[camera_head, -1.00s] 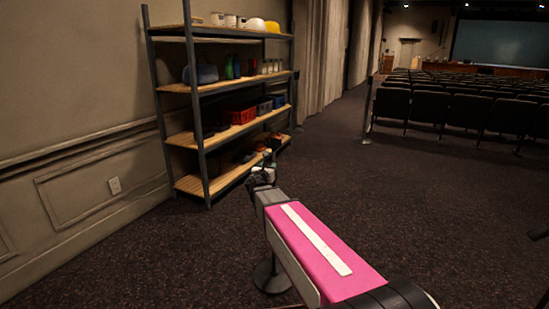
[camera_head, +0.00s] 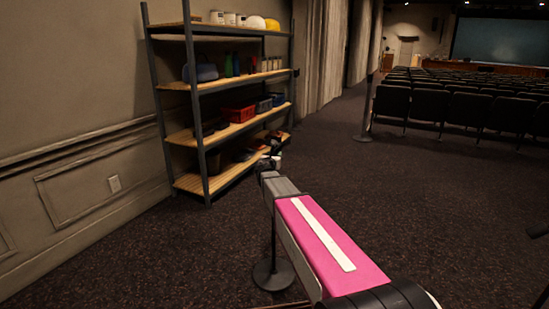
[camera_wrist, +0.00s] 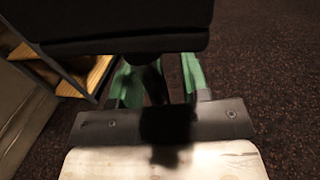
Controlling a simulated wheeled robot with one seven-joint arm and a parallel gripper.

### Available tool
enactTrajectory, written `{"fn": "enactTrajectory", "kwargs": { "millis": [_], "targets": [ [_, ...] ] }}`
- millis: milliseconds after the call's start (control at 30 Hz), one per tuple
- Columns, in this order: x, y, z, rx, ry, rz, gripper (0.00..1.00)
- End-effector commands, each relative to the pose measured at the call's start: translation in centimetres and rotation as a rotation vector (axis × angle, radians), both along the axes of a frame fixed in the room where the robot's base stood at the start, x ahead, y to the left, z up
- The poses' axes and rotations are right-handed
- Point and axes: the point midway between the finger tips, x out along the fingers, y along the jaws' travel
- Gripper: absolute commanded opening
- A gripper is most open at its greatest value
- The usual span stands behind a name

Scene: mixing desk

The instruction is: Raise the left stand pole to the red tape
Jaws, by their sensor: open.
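A stand with a round dark base (camera_head: 272,275) stands on the carpet just left of my forearm. Its thin pole (camera_head: 273,235) rises upright, and its upper part is hidden behind my arm. My gripper (camera_head: 270,160) is at the far end of my arm, above this stand, small and dark against the shelf. In the wrist view, my gripper's two green fingers (camera_wrist: 160,78) are apart. A dark upright shape (camera_wrist: 155,82) shows between them; I cannot tell whether it is the pole or whether they touch it. I can make out no red tape.
A metal shelf rack (camera_head: 203,150) with wooden boards, bins and bottles stands behind my gripper along the left wall. Another thin post (camera_head: 367,110) stands near the rows of dark seats (camera_head: 455,108). Open carpet (camera_head: 430,210) lies to the right.

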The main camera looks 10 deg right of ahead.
Motion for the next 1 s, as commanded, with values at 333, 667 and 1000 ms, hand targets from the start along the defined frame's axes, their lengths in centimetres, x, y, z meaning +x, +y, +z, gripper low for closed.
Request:
{"fn": "enactTrajectory", "kwargs": {
  "millis": [333,667,1000],
  "targets": [
    [-0.1,0.0,0.0,0.0,0.0,0.0,0.0],
    [-0.1,0.0,3.4,0.001,-0.004,0.0,0.0],
    [0.0,0.0,9.5,0.0,-0.003,0.0,0.0]
  ]
}}
